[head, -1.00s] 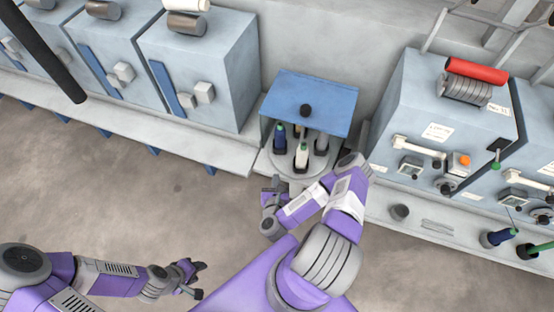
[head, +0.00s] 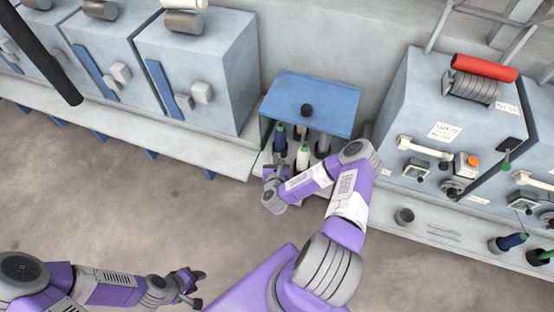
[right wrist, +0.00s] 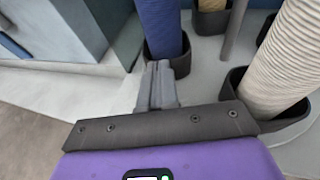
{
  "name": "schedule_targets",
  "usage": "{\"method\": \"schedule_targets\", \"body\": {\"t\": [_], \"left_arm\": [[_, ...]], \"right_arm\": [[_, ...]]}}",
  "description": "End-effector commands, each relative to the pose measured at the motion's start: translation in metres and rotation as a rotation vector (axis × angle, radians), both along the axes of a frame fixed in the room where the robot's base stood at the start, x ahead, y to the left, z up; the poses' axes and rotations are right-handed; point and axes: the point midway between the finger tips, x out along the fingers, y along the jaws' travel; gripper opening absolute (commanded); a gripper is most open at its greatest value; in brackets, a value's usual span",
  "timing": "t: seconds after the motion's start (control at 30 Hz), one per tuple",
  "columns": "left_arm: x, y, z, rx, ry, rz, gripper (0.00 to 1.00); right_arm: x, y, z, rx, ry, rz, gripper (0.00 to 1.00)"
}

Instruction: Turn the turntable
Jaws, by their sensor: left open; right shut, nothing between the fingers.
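The turntable is a pale grey disc (right wrist: 208,76) under a blue hood (head: 310,98) with a black knob. In the head view my right arm partly covers it. Dark cups on the disc hold a blue bobbin (head: 279,140) and a cream bobbin (head: 302,156), with a grey one (head: 323,145) to their right. My right gripper (head: 279,163) is shut and empty at the front left of the disc. In the right wrist view its fingertips (right wrist: 159,70) are close to the cup of the blue bobbin (right wrist: 160,28); contact is unclear. The cream bobbin (right wrist: 284,58) stands to the right. My left gripper (head: 196,287) is open, over the floor.
Grey-blue machine cabinets (head: 196,75) stand left of the hood. A control cabinet (head: 440,115) with a red roller (head: 483,68) stands right. A low ledge (head: 190,140) runs along the front. The floor in front is clear.

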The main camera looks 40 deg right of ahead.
Motion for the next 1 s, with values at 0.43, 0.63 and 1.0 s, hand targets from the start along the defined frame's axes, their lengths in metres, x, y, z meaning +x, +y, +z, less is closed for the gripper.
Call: {"method": "schedule_targets", "body": {"t": [0.43,0.63,1.0], "left_arm": [[0.000,0.000,0.002,0.000,0.000,0.000,0.43],[0.000,0.000,0.002,0.000,0.000,0.000,0.43],[0.000,0.000,0.006,0.000,0.000,0.000,0.43]], "right_arm": [[0.030,-0.007,0.000,0.002,-0.001,-0.123,0.00],[0.031,-0.008,0.000,0.001,0.001,-0.143,0.00],[0.028,0.007,0.000,0.004,0.001,-0.133,0.00]]}}
